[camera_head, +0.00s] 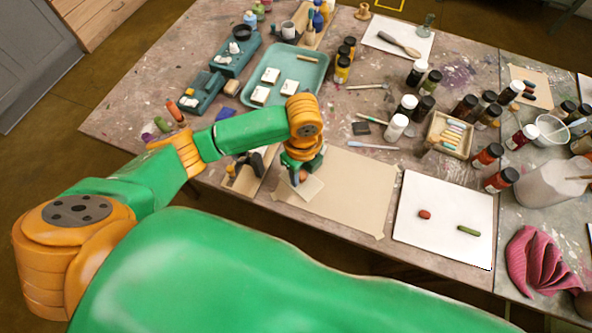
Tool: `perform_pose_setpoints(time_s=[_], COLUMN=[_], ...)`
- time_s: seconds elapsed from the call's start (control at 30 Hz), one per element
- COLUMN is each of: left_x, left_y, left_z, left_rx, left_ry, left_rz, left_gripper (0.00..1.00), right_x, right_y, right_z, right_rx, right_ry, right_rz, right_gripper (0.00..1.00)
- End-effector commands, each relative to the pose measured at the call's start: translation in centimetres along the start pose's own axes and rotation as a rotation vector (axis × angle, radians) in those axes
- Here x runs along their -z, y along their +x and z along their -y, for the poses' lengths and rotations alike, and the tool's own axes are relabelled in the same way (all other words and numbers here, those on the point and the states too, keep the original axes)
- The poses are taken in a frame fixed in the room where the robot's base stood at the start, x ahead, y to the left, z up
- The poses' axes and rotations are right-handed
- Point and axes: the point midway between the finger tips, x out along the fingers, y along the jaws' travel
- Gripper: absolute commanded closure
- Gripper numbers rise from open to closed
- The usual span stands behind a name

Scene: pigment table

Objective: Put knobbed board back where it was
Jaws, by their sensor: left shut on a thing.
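My left gripper (299,174) reaches down over a beige paper sheet (350,200) near the table's front edge. It is shut on the knob of the knobbed board (308,191), a small pale square plate with a brownish knob. The board is at the left part of the sheet. I cannot tell whether it touches the sheet or hangs just above it. The fingers and wrist hide part of the board and knob. My right gripper is not in view.
A white board (443,240) with a red and a green piece lies to the right. A teal tray (312,97) with pale blocks is behind. Several dark jars and a pink cloth (541,263) crowd the right.

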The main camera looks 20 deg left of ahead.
Motion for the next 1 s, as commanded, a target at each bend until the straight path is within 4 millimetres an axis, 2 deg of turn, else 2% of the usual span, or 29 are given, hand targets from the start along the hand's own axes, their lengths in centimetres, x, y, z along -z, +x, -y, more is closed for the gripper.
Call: perform_pose_setpoints(time_s=[0.03, 0.2, 0.33, 0.73, 0.77, 0.83, 0.87, 1.0], left_x=[-0.7, -2.1, -2.0, -2.0, -2.0, -2.0, -2.0, -2.0], left_y=[1.0, 3.2, 5.6, 6.4, 6.3, 6.2, 6.2, 6.2], left_z=[0.3, 1.3, 1.2, 1.3, 1.3, 1.3, 1.3, 1.3], left_rx=[-0.004, -0.002, -0.001, 0.001, 0.002, 0.002, 0.001, 0.001], left_ry=[-0.004, -0.001, 0.002, 0.003, 0.003, 0.003, 0.003, 0.003], left_rz=[0.001, 0.002, 0.001, 0.000, 0.000, 0.000, 0.000, 0.001], left_gripper=[1.00, 1.00, 1.00, 1.00, 0.57, 0.38, 0.35, 0.35], right_x=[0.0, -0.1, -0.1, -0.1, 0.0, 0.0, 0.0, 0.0], right_y=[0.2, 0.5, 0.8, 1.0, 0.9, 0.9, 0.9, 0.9], right_z=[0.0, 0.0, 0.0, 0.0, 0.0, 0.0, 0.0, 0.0], right_rx=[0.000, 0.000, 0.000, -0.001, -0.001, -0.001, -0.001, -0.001], right_ry=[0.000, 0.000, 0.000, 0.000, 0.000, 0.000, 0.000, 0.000], right_rz=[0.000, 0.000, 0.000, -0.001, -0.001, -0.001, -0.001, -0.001], right_gripper=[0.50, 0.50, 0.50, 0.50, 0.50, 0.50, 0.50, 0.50])
